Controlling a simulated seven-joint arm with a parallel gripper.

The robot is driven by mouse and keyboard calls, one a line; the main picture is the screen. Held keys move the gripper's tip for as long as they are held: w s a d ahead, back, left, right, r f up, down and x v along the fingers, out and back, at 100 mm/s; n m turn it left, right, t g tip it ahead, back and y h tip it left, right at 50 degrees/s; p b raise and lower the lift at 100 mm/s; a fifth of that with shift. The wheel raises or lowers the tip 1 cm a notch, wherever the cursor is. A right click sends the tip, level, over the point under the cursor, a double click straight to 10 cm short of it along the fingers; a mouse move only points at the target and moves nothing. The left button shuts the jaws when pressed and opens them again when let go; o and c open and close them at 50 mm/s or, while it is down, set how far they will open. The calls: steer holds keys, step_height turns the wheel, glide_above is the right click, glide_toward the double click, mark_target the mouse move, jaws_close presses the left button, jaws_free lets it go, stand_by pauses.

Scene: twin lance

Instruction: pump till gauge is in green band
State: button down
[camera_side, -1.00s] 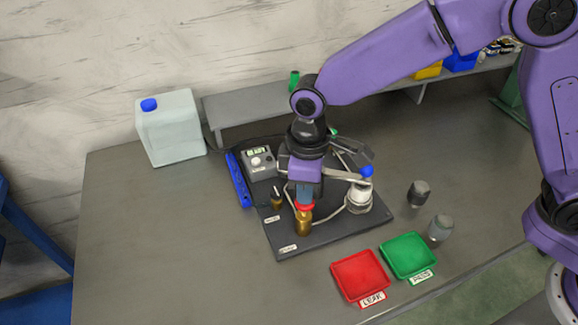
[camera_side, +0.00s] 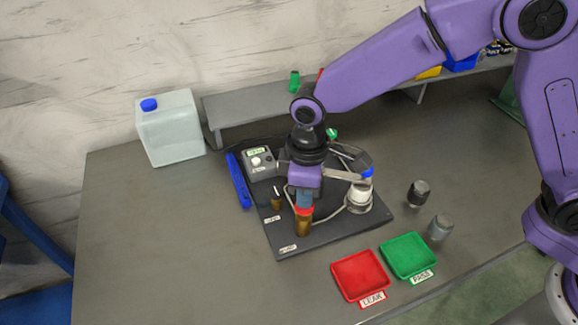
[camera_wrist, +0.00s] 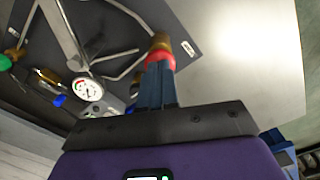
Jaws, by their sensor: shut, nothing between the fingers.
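A red cap on a brass cylinder (camera_side: 303,227) stands at the front of the dark base plate (camera_side: 286,249). My gripper (camera_side: 304,203) points down with its blue fingers shut, directly over the red cap and apparently touching its top. The wrist view also shows the fingers (camera_wrist: 157,70) together against the red cap (camera_wrist: 159,57), with brass beyond. A round white gauge (camera_wrist: 88,89) shows in the wrist view; its dial has red marks, but the needle reading is too small to tell. A grey box (camera_side: 261,164) with a lit green display stands at the plate's back left.
Red tray (camera_side: 345,288) "LEAK" and green tray (camera_side: 394,265) "PASS" lie in front. Two small grey cylinders (camera_side: 418,193) (camera_side: 440,227) stand right.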

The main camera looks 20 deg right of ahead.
steer(key=shift+r, duration=1.7)
step_height(320, 180, up, 6)
steer(key=shift+f, duration=3.25)
steer(key=shift+f, duration=0.15)
steer(key=shift+f, duration=1.85)
steer(key=shift+r, duration=2.3)
